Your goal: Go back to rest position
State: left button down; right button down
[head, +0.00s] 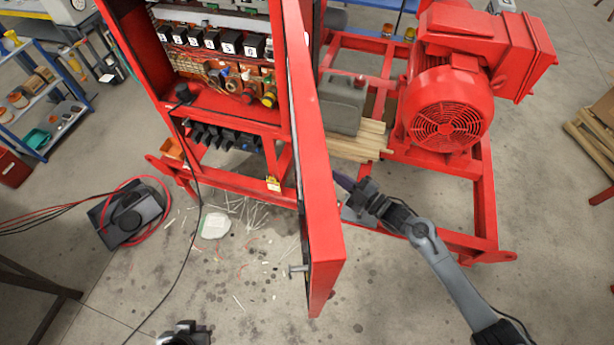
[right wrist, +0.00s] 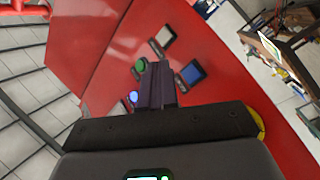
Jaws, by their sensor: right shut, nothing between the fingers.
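My right gripper (head: 347,184) comes in from the lower right and is at the outer face of the open red cabinet door (head: 318,170). In the right wrist view its fingers (right wrist: 158,85) are together with nothing between them. They point at a red panel (right wrist: 110,60) with a green button (right wrist: 140,66), a blue button (right wrist: 133,97) and two small screens. Whether the fingertips touch the panel I cannot tell. A dark part of my left arm (head: 185,333) shows at the bottom edge of the head view; its fingers cannot be made out.
The open cabinet (head: 220,105) holds breakers and wiring. A red motor (head: 450,105) on a red frame stands at the right. Wood blocks (head: 355,143) lie behind the door. A black case with red hose (head: 128,212) and wire scraps lie on the floor. A blue shelf (head: 45,100) stands left.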

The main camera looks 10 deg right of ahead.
dwell(0.4)
jog(key=s+r+m+g+h+p, duration=0.1)
jog(key=s+m, duration=0.4)
jog(key=s, duration=0.5)
jog(key=s+d+r+m+g+h+p, duration=0.1)
jog(key=s+m+g+h, duration=0.4)
jog(key=s, duration=0.5)
jog(key=s+d+r+m+g+h+p, duration=0.1)
jog(key=s+r+m+g+h+p, duration=0.2)
jog(key=s, duration=0.8)
jog(key=shift+r+m+g+h+p, duration=0.25)
jog(key=shift+m+g+h+p, duration=0.75)
jog(key=shift+m+h, duration=0.15)
